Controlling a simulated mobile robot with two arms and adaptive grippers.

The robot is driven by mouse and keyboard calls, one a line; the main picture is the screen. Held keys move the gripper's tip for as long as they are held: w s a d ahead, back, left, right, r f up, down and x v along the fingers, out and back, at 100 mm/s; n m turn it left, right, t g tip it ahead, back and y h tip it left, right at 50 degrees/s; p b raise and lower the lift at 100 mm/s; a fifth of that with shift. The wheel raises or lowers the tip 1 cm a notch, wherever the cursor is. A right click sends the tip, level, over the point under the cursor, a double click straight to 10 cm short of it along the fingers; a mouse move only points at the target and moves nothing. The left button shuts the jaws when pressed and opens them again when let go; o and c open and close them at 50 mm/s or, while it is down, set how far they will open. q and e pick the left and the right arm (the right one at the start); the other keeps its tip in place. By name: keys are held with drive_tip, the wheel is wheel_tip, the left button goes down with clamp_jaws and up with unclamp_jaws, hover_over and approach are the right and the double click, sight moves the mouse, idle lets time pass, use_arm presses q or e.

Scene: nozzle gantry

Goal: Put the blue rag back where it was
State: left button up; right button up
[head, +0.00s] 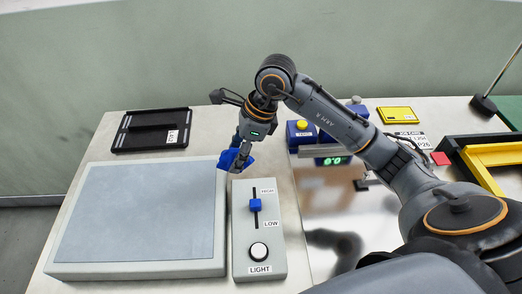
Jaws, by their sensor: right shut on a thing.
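The blue rag (230,160) hangs bunched in my right gripper (239,158), which is shut on it. The rag is at the upper right corner of the large grey panel (135,220), just above the control box with the slider. I cannot tell whether the rag touches a surface. Part of the rag is hidden behind the fingers. My left gripper is not in view.
The light control box (265,270) has a blue slider and a round button. A black tray (152,130) lies behind the panel. A blue unit (302,138) with a yellow button, a yellow card (397,115) and a yellow-black frame (480,165) are farther right.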

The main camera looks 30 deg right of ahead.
drive_tip(key=w+d+f+p, duration=0.2)
drive_tip(key=w+d+f, duration=0.1)
drive_tip(key=w+d, duration=0.15)
drive_tip(key=p, duration=0.1)
hover_over(256, 160)
drive_tip(key=f, duration=0.5)
drive_tip(key=shift+a, duration=0.25)
drive_tip(key=f+p, duration=0.2)
drive_tip(key=f, duration=0.1)
drive_tip(key=shift+d, duration=0.2)
drive_tip(key=shift+f, duration=0.35)
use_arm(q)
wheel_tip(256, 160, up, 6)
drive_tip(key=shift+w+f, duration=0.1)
use_arm(e)
drive_tip(key=shift+w, duration=0.1)
drive_tip(key=shift+f, duration=0.1)
drive_tip(key=shift+f, duration=0.15)
drive_tip(key=o, duration=1.1)
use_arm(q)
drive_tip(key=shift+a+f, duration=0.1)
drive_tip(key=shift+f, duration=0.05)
